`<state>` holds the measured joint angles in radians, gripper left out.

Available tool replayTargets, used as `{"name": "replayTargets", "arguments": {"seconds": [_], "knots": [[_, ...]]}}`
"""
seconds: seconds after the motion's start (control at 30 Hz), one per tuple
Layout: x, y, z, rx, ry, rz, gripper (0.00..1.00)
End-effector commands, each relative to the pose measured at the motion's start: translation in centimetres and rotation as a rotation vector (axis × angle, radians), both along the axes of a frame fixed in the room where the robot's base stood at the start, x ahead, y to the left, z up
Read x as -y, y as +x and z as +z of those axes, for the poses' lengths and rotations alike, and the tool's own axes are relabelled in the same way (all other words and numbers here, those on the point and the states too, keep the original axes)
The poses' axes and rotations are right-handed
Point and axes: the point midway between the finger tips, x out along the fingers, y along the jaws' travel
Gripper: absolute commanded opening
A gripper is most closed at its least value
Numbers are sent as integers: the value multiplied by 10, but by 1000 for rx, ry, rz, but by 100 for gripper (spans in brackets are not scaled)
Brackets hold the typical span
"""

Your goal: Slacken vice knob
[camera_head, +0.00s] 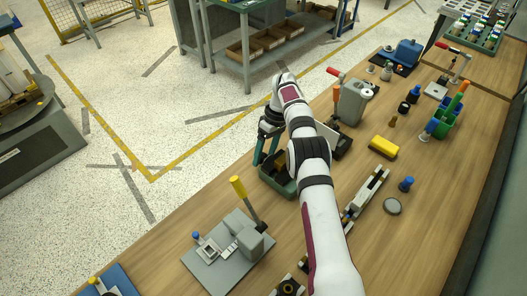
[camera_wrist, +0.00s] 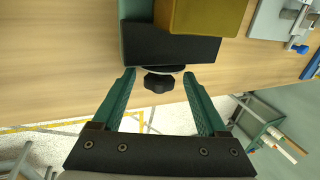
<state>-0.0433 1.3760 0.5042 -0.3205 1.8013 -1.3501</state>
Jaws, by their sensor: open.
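The vice knob (camera_wrist: 158,84) is black and lobed, seen in the wrist view at the front of the vice. The vice has a black jaw plate (camera_wrist: 165,46) and a green body (camera_wrist: 136,10), with a gold block (camera_wrist: 205,16) in it against the plate. My gripper (camera_wrist: 159,76) is open, its two green fingers on either side of the knob with a gap on each side. In the head view my gripper (camera_head: 265,157) points down at the green vice (camera_head: 277,186) by the table's edge; my arm partly covers the vice and the knob is hidden.
A grey fixture plate with a yellow-handled lever (camera_head: 240,190) lies nearer on the wooden table (camera_head: 425,220). A grey machine with a red handle (camera_head: 352,100) stands beyond the vice.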

Motion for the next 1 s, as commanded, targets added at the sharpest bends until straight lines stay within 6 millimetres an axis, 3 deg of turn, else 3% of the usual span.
{"name": "replayTargets", "arguments": {"seconds": [0.27, 0.63, 1.0], "knots": [[-4, -3, 3, 106, -105, 5, 76], [-13, -11, 1, 481, -475, 18, 76], [-36, -34, 100, 482, -475, 4, 76]]}}
